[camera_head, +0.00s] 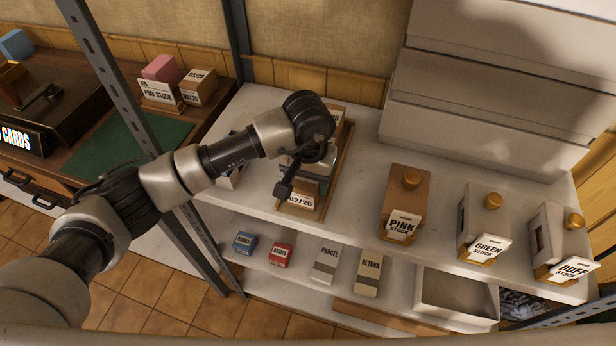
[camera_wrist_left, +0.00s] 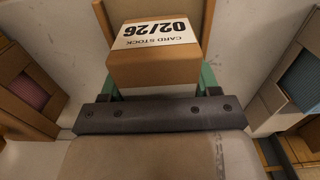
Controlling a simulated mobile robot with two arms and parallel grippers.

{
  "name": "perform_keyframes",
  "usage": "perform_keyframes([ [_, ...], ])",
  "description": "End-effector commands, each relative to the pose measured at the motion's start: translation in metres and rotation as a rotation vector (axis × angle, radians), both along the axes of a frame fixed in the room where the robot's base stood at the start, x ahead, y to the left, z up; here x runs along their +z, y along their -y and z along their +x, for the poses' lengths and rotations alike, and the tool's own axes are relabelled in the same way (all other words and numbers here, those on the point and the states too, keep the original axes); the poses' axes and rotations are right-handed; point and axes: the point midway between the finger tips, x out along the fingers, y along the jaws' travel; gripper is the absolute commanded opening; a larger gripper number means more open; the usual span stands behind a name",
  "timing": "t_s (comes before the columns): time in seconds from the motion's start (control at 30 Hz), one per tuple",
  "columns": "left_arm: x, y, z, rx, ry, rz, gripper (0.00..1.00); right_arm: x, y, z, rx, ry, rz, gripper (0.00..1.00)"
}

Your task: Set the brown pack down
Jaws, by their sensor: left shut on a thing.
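The brown pack (camera_wrist_left: 152,72), with a white "CARD STOCK 02/26" label, sits between the green-edged fingers of my left gripper (camera_wrist_left: 160,84) in the wrist view. In the head view the pack (camera_head: 306,189) is at the front end of a narrow wooden tray (camera_head: 331,187) on the white shelf, and my left gripper (camera_head: 302,170) is over it, shut on it. My wrist hides much of the pack and the tray's middle. I cannot tell whether the pack touches the tray floor. My right gripper is not in view.
Dispensers labelled pink (camera_head: 407,190), green (camera_head: 484,222) and buff (camera_head: 556,235) stand to the right. A metal post (camera_head: 125,90) rises at left. Small boxes and an open bin (camera_head: 458,294) are on the lower shelf. The shelf between tray and pink dispenser is clear.

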Motion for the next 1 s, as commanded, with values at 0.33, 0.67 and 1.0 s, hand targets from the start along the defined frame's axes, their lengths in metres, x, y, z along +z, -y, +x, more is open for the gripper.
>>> perform_keyframes([
  [0.33,0.0,0.0,0.0,0.001,0.0,0.0,0.87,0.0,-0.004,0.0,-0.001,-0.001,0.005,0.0],
  [0.67,0.021,0.0,0.002,0.001,0.006,-0.001,0.87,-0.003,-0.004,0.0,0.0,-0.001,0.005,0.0],
  [1.0,0.093,0.0,0.001,0.0,0.006,0.0,0.87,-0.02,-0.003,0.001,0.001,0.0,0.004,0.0],
])
